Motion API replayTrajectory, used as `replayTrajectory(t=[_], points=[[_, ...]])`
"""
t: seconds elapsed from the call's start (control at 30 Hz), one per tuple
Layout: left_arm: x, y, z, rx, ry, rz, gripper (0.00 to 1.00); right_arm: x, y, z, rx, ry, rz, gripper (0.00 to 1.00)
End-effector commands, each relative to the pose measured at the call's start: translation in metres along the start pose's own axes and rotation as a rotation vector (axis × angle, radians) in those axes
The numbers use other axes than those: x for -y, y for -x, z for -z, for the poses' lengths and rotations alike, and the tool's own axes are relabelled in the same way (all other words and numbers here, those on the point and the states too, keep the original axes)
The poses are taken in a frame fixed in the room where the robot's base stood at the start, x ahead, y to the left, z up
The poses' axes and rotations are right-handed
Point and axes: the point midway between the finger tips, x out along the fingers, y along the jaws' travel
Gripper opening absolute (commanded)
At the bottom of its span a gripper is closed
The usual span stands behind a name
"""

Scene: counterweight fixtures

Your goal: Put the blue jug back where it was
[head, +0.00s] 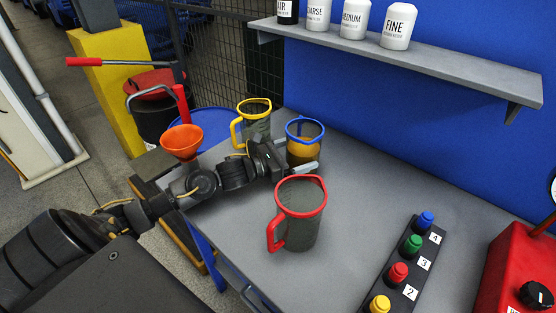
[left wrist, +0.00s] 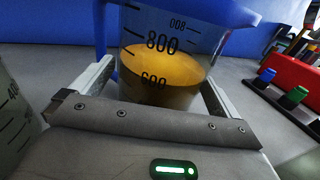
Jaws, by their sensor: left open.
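The blue jug (head: 304,152) is a clear jug with a blue rim holding amber liquid. It stands upright on the grey workbench (head: 355,175). My left gripper (head: 302,157) is low at the jug, with its fingers open on either side of it. In the left wrist view the jug (left wrist: 160,70) stands between the two fingers (left wrist: 158,95), its liquid between the 600 and 800 marks. Whether a finger touches it I cannot tell. My right gripper is not in view.
A red-rimmed jug (head: 302,225) stands in front of my left gripper, and a yellow-rimmed jug (head: 255,120) behind it. An orange funnel (head: 182,140) is at the left. A button strip (head: 405,265) and red box (head: 515,270) are at the right. A shelf (head: 410,62) hangs above.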

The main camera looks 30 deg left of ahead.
Motion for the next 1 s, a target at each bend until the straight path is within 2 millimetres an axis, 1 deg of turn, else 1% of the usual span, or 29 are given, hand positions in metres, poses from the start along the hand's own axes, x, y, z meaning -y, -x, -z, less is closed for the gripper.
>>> replayTrajectory(t=[0.03,0.2,0.3,0.4,0.5,0.63,1.0], points=[[0.001,0.012,0.004,-0.005,-0.002,0.002,1.00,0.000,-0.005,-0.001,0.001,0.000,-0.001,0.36],[0.001,0.051,0.005,-0.006,-0.001,0.002,1.00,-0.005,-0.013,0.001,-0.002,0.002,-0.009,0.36],[0.001,0.068,0.004,-0.005,-0.001,0.003,1.00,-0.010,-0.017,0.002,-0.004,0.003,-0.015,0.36],[0.000,0.081,0.003,-0.004,0.000,0.001,1.00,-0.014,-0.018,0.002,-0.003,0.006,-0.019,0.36],[0.000,0.090,0.002,-0.002,0.000,0.000,1.00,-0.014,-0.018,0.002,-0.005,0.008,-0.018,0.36],[0.001,0.096,0.001,-0.002,0.001,0.002,1.00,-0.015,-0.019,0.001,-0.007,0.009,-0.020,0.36],[0.000,0.097,0.001,0.001,0.001,0.002,1.00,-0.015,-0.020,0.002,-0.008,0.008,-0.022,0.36]])
